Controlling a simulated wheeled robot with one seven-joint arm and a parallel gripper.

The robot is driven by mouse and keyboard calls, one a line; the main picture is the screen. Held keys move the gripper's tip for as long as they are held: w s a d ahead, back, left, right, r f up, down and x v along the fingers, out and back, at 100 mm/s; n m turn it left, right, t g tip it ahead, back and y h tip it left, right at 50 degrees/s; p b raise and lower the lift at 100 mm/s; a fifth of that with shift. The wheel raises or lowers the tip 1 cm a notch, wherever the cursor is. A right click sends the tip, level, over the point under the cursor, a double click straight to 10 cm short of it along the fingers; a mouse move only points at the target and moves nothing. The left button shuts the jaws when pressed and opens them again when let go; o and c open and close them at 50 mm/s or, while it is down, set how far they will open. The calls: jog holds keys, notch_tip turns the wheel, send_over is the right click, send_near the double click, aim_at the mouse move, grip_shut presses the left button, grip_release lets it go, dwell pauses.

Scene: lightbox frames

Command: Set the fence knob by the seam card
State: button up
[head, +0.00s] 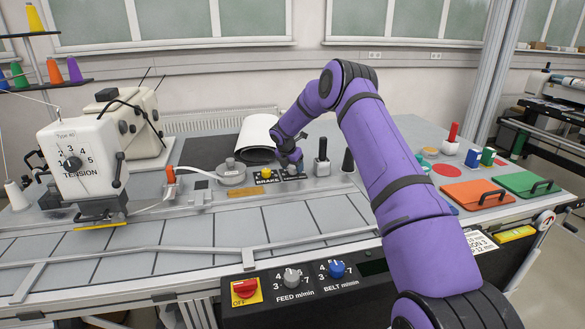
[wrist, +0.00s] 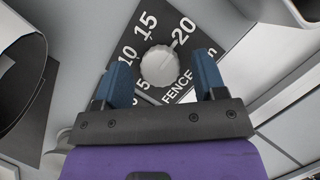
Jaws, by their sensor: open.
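The fence knob (wrist: 160,67) is a pale grey, ridged round knob on a black plate (wrist: 187,18) marked 5, 10, 15, 20 and FENCE in the wrist view. I cannot make out its pointer mark. My gripper (wrist: 163,84) is open, its two blue fingers on either side of the knob, with gaps showing. In the head view my gripper (head: 291,166) is at the dial row on the table, and hides most of the fence knob there. The seam card (head: 480,241) is white, at the table's front right; my arm covers part of it, leaving "SION 3" and "12 mm" readable.
The sewing machine head (head: 80,160) stands at left. FEED (head: 292,278) and BELT (head: 337,269) knobs and a red OFF button (head: 245,289) are on the front panel.

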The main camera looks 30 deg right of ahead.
jog(key=shift+w+d+f, duration=0.1)
jog(key=shift+f, duration=0.2)
jog(key=c, duration=0.9)
